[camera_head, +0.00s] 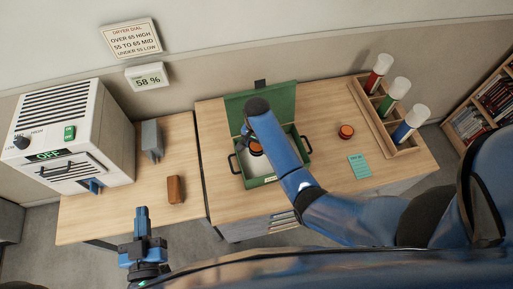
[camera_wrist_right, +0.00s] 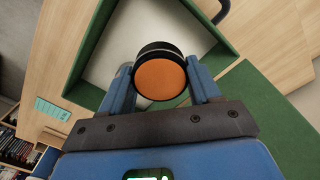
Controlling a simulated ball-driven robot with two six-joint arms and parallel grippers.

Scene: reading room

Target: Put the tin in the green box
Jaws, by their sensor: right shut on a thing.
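The green box (camera_head: 262,182) stands open on the right desk in the head view, its lid raised at the back and its inside pale. Its green rim also shows in the right wrist view (camera_wrist_right: 88,50). My right gripper (camera_wrist_right: 160,78) is shut on a round black tin with an orange top (camera_wrist_right: 160,80). The tin is over the box's open inside; its height above the bottom is hard to tell. In the head view the tin (camera_head: 255,149) is partly hidden by my arm. My left gripper (camera_head: 142,212) is low near the left desk's front edge, apart from everything; its jaw opening is unclear.
A similar orange-topped round tin (camera_head: 346,131) and a teal card (camera_head: 359,166) lie right of the box. A wooden rack (camera_head: 372,112) holds red, green and blue jars. A white dryer (camera_head: 68,135), a grey object (camera_head: 152,140) and a brown block (camera_head: 175,189) are on the left desk.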

